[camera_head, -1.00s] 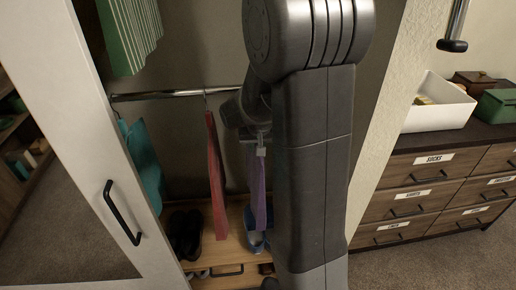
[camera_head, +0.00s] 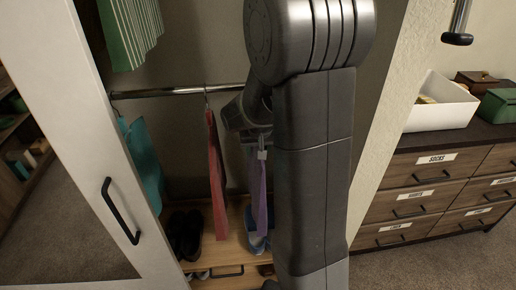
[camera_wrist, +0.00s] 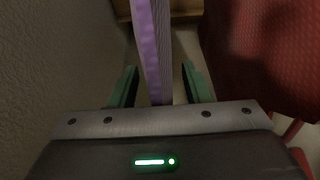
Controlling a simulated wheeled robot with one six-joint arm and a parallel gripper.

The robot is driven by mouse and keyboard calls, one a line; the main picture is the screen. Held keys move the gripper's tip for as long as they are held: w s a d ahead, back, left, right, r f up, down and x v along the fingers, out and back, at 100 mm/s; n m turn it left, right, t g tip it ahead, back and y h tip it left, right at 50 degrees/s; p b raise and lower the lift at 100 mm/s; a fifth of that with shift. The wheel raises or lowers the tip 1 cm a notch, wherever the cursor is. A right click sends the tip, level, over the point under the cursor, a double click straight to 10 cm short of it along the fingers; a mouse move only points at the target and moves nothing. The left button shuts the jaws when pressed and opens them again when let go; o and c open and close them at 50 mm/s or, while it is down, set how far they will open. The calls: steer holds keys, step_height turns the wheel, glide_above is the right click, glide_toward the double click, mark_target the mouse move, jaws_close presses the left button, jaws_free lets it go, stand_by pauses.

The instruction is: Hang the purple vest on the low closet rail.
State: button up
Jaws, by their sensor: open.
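The purple vest (camera_head: 260,195) hangs upright in the closet, seen nearly edge-on, to the right of a red garment. In the wrist view the vest (camera_wrist: 152,45) runs as a narrow purple strip between my two green fingers. My gripper (camera_wrist: 160,82) is open, with a gap visible on each side of the vest. The low closet rail (camera_head: 175,93) runs across the closet and passes behind my arm. My arm hides the rail above the vest, so I cannot see whether its hanger sits on the rail.
The red garment (camera_head: 217,180) hangs from the rail just left of my gripper; it looms close at right in the wrist view (camera_wrist: 270,50). A teal garment (camera_head: 143,160) hangs farther left. Dark shoes (camera_head: 186,235) stand below. A white closet door (camera_head: 90,130) stands at left.

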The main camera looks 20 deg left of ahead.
steer(key=p+v, duration=0.2)
steer(key=v, duration=1.1)
steer(key=shift+s+r, duration=0.1)
steer(key=shift+r, duration=0.3)
steer(key=x, duration=1.2)
steer(key=shift+w+b, duration=0.25)
steer(key=shift+b, duration=0.05)
steer(key=shift+a+f, duration=0.1)
steer(key=shift+f, duration=0.05)
